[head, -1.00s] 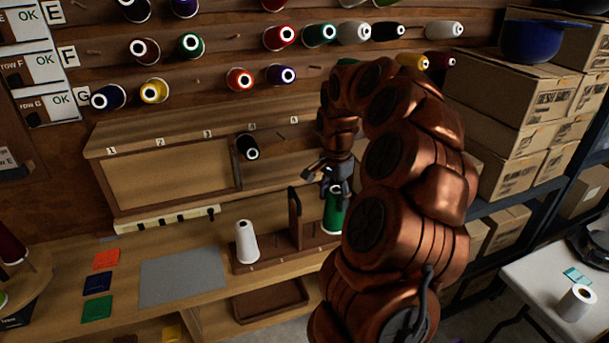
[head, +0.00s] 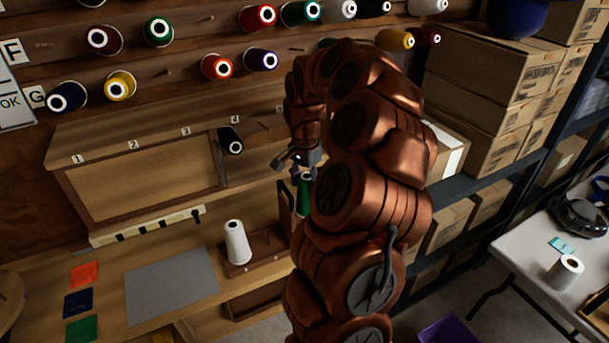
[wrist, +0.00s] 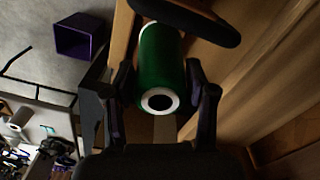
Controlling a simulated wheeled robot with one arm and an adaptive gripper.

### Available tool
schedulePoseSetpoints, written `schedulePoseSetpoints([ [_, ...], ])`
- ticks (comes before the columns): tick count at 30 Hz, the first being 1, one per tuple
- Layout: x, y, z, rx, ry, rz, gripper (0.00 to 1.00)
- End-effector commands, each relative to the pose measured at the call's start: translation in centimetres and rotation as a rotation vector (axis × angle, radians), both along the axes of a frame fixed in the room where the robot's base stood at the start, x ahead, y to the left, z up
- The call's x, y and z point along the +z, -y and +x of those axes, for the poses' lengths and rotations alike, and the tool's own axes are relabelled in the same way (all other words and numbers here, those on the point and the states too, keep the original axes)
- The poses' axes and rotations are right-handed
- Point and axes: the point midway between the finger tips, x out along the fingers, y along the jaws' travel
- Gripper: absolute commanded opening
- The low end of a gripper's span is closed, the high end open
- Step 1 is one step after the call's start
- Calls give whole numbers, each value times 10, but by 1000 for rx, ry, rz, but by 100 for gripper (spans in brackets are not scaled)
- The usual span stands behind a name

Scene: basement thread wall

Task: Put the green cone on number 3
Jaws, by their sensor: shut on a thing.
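The green cone (head: 303,199) is partly hidden behind my arm in the head view. My gripper (head: 302,176) is shut on it. In the wrist view the green cone (wrist: 161,60) sits between the two fingers of my gripper (wrist: 163,95), its white-rimmed end with a dark hole facing the camera. The number 3 label (head: 185,132) is on the wooden ledge, left of the gripper. A black cone (head: 231,141) sticks out below the number 4 label (head: 235,119). Labels 1 (head: 78,159) and 2 (head: 133,145) are further left.
A white cone (head: 238,243) stands on a wooden stand on the bench, left of my arm. A grey mat (head: 172,284) lies on the bench. Cardboard boxes (head: 490,90) stand at right. A purple bin (wrist: 80,35) is on the floor.

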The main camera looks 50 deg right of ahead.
Motion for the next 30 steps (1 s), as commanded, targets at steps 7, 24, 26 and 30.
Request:
schedulePoseSetpoints([
  [7,-20,0,0,-1,2,0,25],
  [24,-65,1,0,-1,3,-2,25],
  [26,-67,0,0,-1,3,-2,25],
  [30,-70,0,0,-1,3,-1,25],
])
